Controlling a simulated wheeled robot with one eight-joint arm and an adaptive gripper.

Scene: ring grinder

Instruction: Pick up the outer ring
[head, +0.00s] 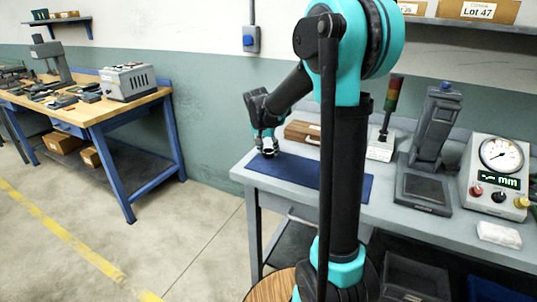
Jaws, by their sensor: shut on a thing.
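My gripper (267,144) is at the left end of the grey bench, above the left end of the dark blue mat (305,171). It points down and is shut on a small shiny metal ring, the outer ring (269,153), at its fingertips. The ring is small in view and partly hidden by the fingers. I cannot tell whether it touches the mat or is just above it.
A wooden box (303,132) lies right of my gripper. The mat's middle looks clear. A wooden workbench (100,110) stands at the left.

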